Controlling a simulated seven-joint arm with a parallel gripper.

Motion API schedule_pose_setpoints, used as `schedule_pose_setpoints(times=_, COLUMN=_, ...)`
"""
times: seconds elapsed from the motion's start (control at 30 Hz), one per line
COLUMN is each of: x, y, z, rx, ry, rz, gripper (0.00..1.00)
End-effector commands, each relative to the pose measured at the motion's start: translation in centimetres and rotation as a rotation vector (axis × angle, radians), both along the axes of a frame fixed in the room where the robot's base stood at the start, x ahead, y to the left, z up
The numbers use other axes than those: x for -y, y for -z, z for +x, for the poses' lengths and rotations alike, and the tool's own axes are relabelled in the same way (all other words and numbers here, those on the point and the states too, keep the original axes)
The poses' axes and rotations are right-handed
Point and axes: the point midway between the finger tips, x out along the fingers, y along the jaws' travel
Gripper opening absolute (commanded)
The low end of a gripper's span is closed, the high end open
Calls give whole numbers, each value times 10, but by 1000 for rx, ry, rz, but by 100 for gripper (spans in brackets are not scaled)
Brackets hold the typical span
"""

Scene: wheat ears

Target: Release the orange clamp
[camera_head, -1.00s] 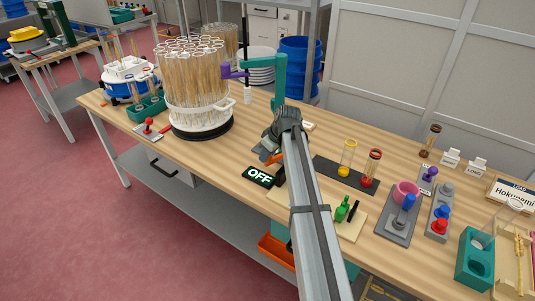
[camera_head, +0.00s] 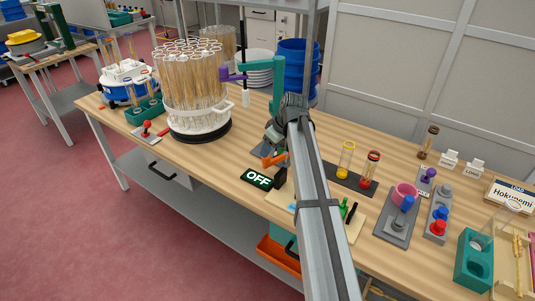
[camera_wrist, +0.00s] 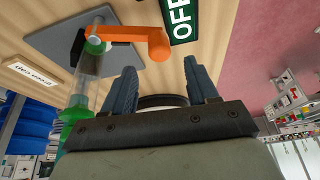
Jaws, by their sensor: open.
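The orange clamp (camera_wrist: 133,34) shows in the wrist view as an orange lever with a rounded end, beside a clear tube with green parts (camera_wrist: 90,65) above a grey plate (camera_wrist: 70,38). In the head view the orange clamp (camera_head: 273,159) shows just left of my arm, near the OFF sign. My gripper (camera_wrist: 158,75) is open, with its two blue-grey fingers apart and nothing seen between them. The clamp lies beyond the fingertips in the wrist view, apart from them. In the head view my arm hides much of the clamp's stand.
The OFF sign (camera_head: 257,178) stands close to the clamp. The tube carousel (camera_head: 195,124) is at left with a teal arm (camera_head: 272,65) behind. A dark mat (camera_head: 342,176) with yellow and red-capped tubes lies right of my arm. Bare wood lies left of the sign.

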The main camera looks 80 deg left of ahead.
Motion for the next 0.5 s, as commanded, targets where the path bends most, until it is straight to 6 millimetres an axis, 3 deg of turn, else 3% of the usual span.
schedule_pose_setpoints(times=0.3, x=16, y=-52, z=14, rx=0, ry=-1, rz=1, gripper=58)
schedule_pose_setpoints(times=0.5, x=21, y=-67, z=18, rx=-1, ry=0, rz=-1, gripper=58)
